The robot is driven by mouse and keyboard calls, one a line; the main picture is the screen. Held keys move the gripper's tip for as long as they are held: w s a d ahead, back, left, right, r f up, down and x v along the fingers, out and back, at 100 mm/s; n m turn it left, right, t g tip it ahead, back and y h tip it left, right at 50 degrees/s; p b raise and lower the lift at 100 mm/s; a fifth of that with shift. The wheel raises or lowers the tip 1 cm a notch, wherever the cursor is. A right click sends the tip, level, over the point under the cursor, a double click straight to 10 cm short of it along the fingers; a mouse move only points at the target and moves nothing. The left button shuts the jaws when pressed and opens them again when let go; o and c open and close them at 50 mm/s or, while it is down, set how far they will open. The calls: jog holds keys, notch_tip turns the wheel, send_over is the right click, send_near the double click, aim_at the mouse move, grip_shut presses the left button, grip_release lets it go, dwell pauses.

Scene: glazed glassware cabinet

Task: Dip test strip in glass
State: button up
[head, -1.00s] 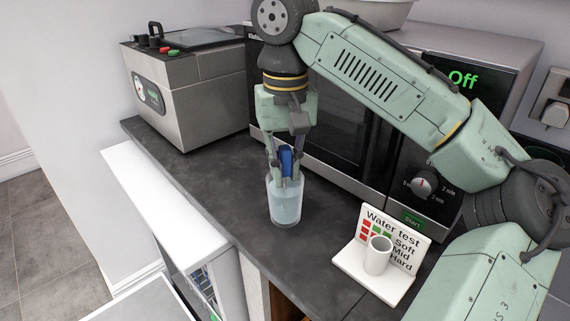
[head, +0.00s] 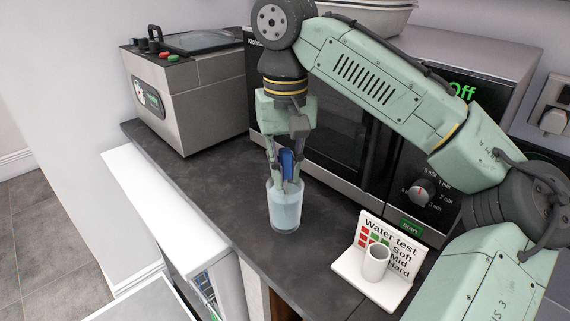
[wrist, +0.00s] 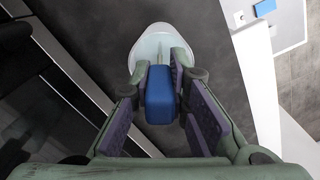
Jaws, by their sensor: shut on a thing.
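The glass (head: 285,214) stands upright on the dark countertop and appears to hold clear, pale liquid. My gripper (head: 286,178) points down over it, with its fingertips at the rim. It is shut on the blue handle of the test strip (head: 287,163). In the wrist view the blue handle (wrist: 160,94) sits between the finger pads of my gripper (wrist: 168,88), with the white oval rim of the glass (wrist: 138,50) beyond it. The strip's lower end is hard to make out, so I cannot tell whether it touches the liquid.
A microwave (head: 335,135) stands close behind the glass. A white Water test stand (head: 352,268) with a small white cup (head: 376,262) is at right. A grey appliance (head: 205,100) is at back left. Bare countertop (head: 200,182) lies left of the glass.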

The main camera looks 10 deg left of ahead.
aim_at(286, 151)
notch_tip(286, 151, up, 4)
jog(key=p, duration=0.3)
jog(key=shift+s+r, duration=0.1)
jog(key=shift+r, duration=3.8)
